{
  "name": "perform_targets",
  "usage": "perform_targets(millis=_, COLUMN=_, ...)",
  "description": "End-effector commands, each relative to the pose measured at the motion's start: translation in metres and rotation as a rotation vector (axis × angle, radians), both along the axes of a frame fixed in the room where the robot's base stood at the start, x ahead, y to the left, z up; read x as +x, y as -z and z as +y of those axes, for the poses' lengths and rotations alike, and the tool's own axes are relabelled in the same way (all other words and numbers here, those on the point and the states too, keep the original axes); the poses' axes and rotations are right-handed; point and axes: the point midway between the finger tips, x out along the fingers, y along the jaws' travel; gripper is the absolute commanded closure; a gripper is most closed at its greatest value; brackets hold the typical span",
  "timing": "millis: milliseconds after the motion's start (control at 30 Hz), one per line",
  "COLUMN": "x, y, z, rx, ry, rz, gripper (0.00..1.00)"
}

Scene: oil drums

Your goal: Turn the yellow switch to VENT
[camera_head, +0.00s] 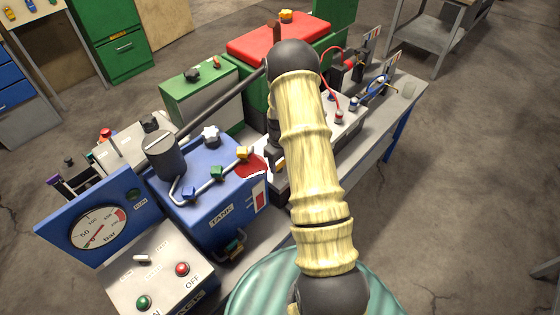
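Two yellow parts could be the switch. One is a small yellow handle (244,153) at the right end of a pipe on the blue tank (222,195), in line with a green handle (217,173) and a blue handle (189,193). The other is a yellow knob (287,15) on top of the red-lidded green box at the back. I cannot read a VENT label or the setting of either. My wood-patterned arm crosses the middle of the view. My gripper cannot be made out; dark parts show just left of the arm, partly hidden by it.
A gauge panel (75,245) and a control box (140,275) with red and green buttons stand at the front left. A green box (200,95) and the red lid (262,42) are behind.

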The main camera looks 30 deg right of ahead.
Motion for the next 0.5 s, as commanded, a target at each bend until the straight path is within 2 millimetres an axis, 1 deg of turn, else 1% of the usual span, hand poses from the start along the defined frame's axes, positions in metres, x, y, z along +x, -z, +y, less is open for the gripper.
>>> perform_targets(millis=33, x=0.0001, y=-0.0002, z=-0.0004, rx=-0.001, ry=0.0, rz=0.0, gripper=0.57)
perform_targets(millis=100, x=0.0002, y=-0.0002, z=-0.0005, rx=-0.001, ry=0.0, rz=0.0, gripper=0.68)
perform_targets(millis=500, x=0.0, y=0.0001, z=-0.0009, rx=-0.002, ry=0.043, rz=-0.002, gripper=0.68)
